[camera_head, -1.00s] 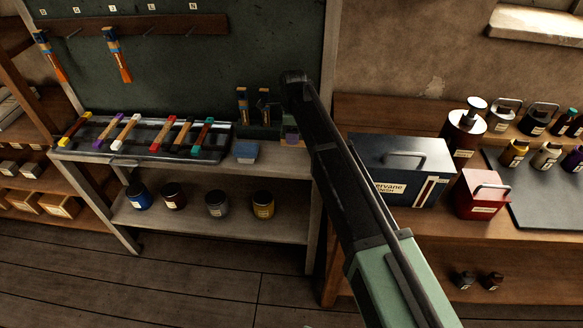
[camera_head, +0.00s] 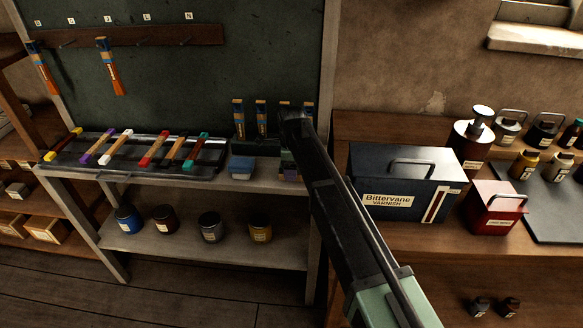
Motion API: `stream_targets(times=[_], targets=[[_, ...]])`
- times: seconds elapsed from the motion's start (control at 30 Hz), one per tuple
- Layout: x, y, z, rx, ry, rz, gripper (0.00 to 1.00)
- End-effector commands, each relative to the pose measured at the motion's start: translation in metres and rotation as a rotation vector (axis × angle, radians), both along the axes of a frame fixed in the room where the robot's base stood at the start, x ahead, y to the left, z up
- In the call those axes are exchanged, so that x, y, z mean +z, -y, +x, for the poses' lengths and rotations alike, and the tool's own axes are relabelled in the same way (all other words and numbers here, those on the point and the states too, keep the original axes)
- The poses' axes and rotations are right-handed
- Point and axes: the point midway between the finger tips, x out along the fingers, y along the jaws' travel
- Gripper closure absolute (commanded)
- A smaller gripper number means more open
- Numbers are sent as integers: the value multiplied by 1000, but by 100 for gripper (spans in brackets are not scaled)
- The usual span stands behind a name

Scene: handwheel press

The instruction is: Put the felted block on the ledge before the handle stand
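A small block with a blue top and paler grey-blue lower part (camera_head: 242,167) lies on the ledge (camera_head: 219,180), the grey bench top, before the dark handle stand (camera_head: 240,129), which holds several upright blue-and-wood handles. I cannot tell which one is felted. My gripper (camera_head: 294,120), at the far end of my dark arm, overlaps the right of the stand. Its fingers are hidden, so its opening and any hold do not show.
A black tray (camera_head: 203,172) with several colour-ended sticks fills the ledge's left. Several jars (camera_head: 209,226) stand on the shelf below. At right, a dark varnish box (camera_head: 400,185) and a red box (camera_head: 492,205) stand on a wooden bench.

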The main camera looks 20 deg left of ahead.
Motion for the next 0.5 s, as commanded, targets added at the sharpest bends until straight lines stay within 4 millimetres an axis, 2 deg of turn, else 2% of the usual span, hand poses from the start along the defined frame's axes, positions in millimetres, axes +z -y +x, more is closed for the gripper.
stream_targets(times=[0.03,0.1,0.37,0.5], targets=[[0,0,0,0,0,0,20],[0,0,0,0,0,0,11],[2,0,0,0,0,0,11],[16,0,0,0,0,0,11]])
